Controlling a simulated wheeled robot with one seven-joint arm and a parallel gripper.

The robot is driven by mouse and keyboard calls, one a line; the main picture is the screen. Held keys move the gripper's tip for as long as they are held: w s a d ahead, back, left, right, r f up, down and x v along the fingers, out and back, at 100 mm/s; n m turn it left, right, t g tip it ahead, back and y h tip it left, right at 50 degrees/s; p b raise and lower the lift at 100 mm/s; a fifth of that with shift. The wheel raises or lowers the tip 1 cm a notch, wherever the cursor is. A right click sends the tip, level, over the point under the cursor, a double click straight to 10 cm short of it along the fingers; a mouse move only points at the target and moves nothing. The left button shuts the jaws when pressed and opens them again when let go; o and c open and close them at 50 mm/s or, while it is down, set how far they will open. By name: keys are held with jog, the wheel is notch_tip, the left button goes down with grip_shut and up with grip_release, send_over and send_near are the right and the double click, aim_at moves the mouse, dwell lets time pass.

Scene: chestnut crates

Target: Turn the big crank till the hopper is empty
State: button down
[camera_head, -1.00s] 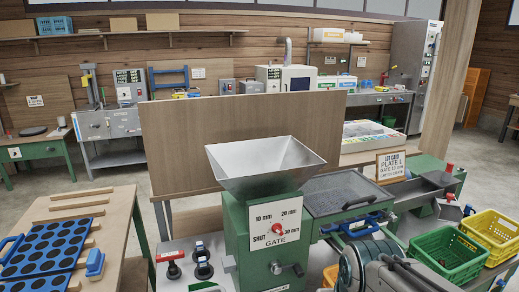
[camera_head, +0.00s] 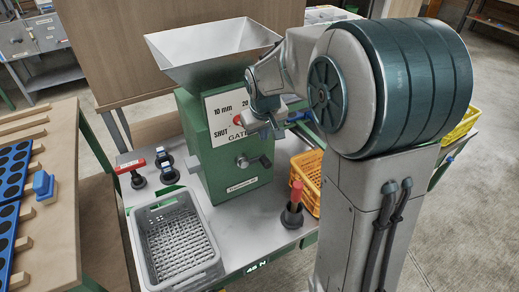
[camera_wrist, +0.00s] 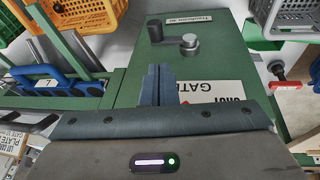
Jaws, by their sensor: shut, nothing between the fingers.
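The hopper (camera_head: 210,45) is a wide metal funnel on top of a green machine (camera_head: 195,130). The part of its inside that shows is bare metal; its bottom is hidden. On the machine's front is a crank (camera_head: 252,160) with a dark grip, below the GATE plate (camera_head: 222,112) and its red knob (camera_head: 238,120). The crank also shows in the wrist view (camera_wrist: 172,38), with its round hub and black handle. My gripper (camera_head: 266,128) is in front of the GATE plate, above and apart from the crank. Its fingers (camera_wrist: 157,68) are shut and empty.
A grey basket (camera_head: 150,255) stands in front of the machine at left, an orange basket (camera_head: 305,165) at its right. A red-handled tool (camera_head: 297,195) stands near the bench's front edge. Two clamp-like tools (camera_head: 138,170) sit left of the machine.

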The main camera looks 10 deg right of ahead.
jog(key=w+f, duration=0.1)
send_near(264, 161)
jog(key=w+a+f, duration=0.1)
jog(key=f, duration=0.3)
jog(key=w+d+f, duration=0.1)
jog(key=shift+d, duration=0.1)
jog(key=shift+d+f, duration=0.15)
jog(key=shift+f, duration=0.25)
jog(key=shift+d, duration=0.15)
jog(key=shift+f+y, duration=0.15)
jog(key=shift+y, duration=0.25)
